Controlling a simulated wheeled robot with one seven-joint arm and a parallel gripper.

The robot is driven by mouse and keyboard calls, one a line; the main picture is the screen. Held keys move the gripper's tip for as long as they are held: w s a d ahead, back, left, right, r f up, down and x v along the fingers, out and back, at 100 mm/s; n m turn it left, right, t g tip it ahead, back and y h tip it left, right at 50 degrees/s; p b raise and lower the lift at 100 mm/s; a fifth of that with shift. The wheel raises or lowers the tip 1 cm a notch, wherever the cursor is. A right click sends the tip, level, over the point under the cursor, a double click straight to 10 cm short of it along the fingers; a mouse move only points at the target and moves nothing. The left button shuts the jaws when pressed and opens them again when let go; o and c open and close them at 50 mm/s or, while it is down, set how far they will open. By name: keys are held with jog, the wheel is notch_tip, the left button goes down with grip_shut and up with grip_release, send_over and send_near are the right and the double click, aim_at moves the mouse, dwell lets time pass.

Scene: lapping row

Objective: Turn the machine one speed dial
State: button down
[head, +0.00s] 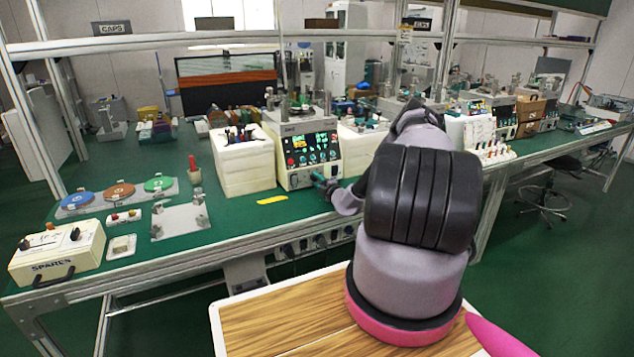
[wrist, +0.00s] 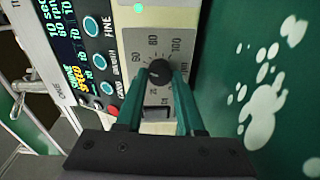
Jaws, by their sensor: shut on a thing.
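Machine one (head: 307,150) is a cream box with a lit display and buttons, standing on the green bench in the head view. Its speed dial (wrist: 160,71) is a dark round knob beside a printed number scale in the wrist view. My gripper (wrist: 163,78) has its two green fingers around the dial, one on each side, and is shut on it. In the head view my gripper (head: 325,184) reaches the lower right of the machine's front, and the dial itself is hidden there. The display (wrist: 66,30) and teal buttons (wrist: 94,26) show beside the dial.
A white foam box (head: 243,165) stands just left of the machine, and another white block (head: 362,148) stands to its right. A yellow strip (head: 272,200) lies on the bench in front. Coloured discs (head: 117,190) and a SPARES box (head: 58,254) sit farther left.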

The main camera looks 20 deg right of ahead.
jog(key=shift+d, duration=0.1)
jog(key=c, duration=0.5)
grip_release()
jog(key=shift+s, duration=0.1)
jog(key=s, duration=0.7)
jog(key=s+d, duration=0.1)
jog(key=s, duration=0.2)
jog(key=shift+s+r, duration=0.2)
jog(key=shift+s, duration=0.1)
